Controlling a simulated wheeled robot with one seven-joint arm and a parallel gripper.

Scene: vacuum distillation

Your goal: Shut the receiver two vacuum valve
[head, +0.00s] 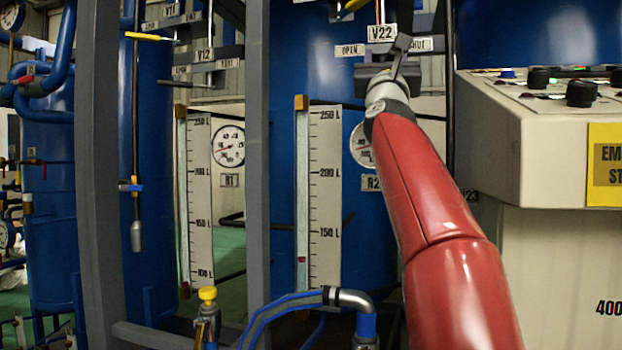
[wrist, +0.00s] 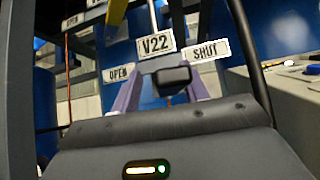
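The receiver two vacuum valve shows by its V22 plate (head: 382,33), with an OPEN label (head: 349,50) to its left and a SHUT label (head: 419,45) to its right. The wrist view shows the V22 plate (wrist: 157,44), OPEN label (wrist: 119,72) and SHUT label (wrist: 209,51) ahead. My gripper (wrist: 168,80) is just below the plate, its two pale purple fingers apart. A black block (wrist: 172,78), perhaps the valve's handle end, appears between them. Whether the fingers press on it is unclear. In the head view my gripper (head: 392,75) hides most of the valve.
The control panel (head: 490,150) with black knobs stands close on the right. Left of my arm are a level scale (head: 325,190), a grey upright post (head: 257,150) and the V12 valve plate (head: 203,55). A grey hose elbow (head: 350,300) is below.

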